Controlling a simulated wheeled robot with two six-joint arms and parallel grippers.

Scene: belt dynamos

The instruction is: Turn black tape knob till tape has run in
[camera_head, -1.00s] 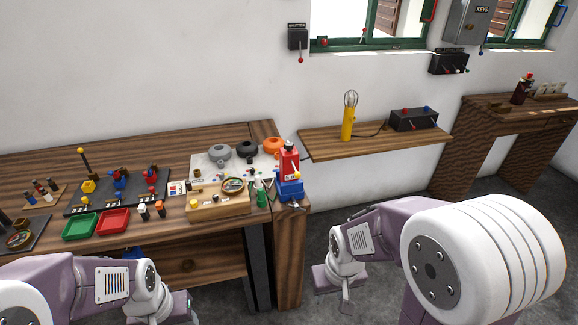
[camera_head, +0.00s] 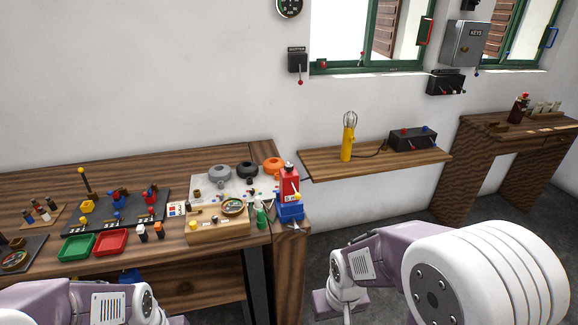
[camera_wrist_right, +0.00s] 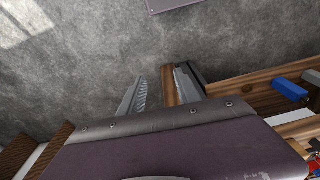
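The black tape (camera_head: 247,170) is a rounded case on a pale sheet at the back right of the workbench, between a grey case (camera_head: 219,172) and an orange case (camera_head: 272,167). Its knob and any tape run out of it are too small to make out. My right gripper (camera_wrist_right: 159,92) is open and empty above the grey floor, its two fingers apart. In the head view my right arm is low at the right, well away from the black tape. My left arm enters at the bottom left, and its gripper is out of frame.
A red and blue device (camera_head: 289,192) stands at the bench's right corner, just right of the cases. A wooden box (camera_head: 217,226) with a round dial stands in front of them. A wall shelf (camera_head: 375,160) holds a yellow lamp (camera_head: 348,141) and a black switch box (camera_head: 413,139).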

